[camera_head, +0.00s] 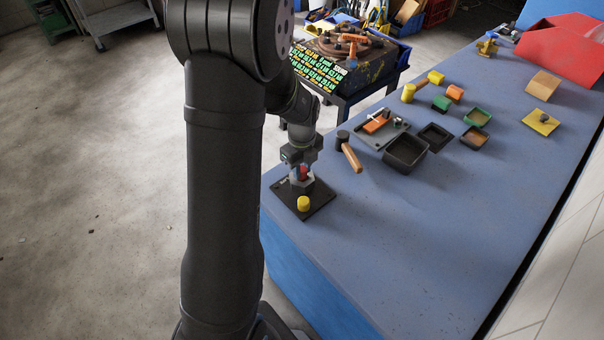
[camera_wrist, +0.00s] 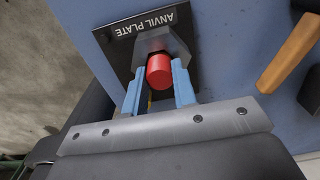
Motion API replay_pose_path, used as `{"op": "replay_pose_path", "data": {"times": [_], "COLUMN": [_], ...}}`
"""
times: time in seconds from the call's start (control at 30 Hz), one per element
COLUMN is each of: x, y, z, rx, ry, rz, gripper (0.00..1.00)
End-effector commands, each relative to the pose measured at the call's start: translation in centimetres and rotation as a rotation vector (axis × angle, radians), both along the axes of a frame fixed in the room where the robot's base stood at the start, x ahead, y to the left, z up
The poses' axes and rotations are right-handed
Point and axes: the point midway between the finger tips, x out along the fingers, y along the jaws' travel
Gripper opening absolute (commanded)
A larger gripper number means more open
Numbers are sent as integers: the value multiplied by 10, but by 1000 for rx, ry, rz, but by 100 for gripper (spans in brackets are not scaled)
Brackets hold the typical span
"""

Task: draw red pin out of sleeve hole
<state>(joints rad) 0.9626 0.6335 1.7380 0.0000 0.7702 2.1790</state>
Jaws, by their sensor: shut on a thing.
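The red pin (camera_wrist: 160,71) stands at the grey sleeve (camera_wrist: 155,42), which sits on the black plate marked ANVIL PLATE (camera_wrist: 116,48). In the head view the red pin (camera_head: 304,172) shows as a small patch above the grey sleeve (camera_head: 302,187). My gripper (camera_head: 302,174) is shut on the red pin from above, with one blue finger on either side. How deep the pin sits in the sleeve hole is hidden. A yellow cylinder (camera_head: 303,203) is on the plate's near corner.
A mallet with an orange handle (camera_head: 351,156) lies to the right of the plate. Behind it are a grey board with tools (camera_head: 372,143) and an open black bin (camera_head: 405,152).

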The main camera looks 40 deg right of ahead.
Motion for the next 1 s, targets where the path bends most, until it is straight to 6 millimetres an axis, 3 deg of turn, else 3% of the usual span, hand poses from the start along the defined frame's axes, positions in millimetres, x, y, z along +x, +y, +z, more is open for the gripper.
{"op": "replay_pose_path", "data": {"times": [0.67,1.0], "x": [0,0], "y": [0,0], "z": [15,35], "rx": [-1,-2], "ry": [-1,-1], "rz": [0,0], "gripper": [0,0]}}
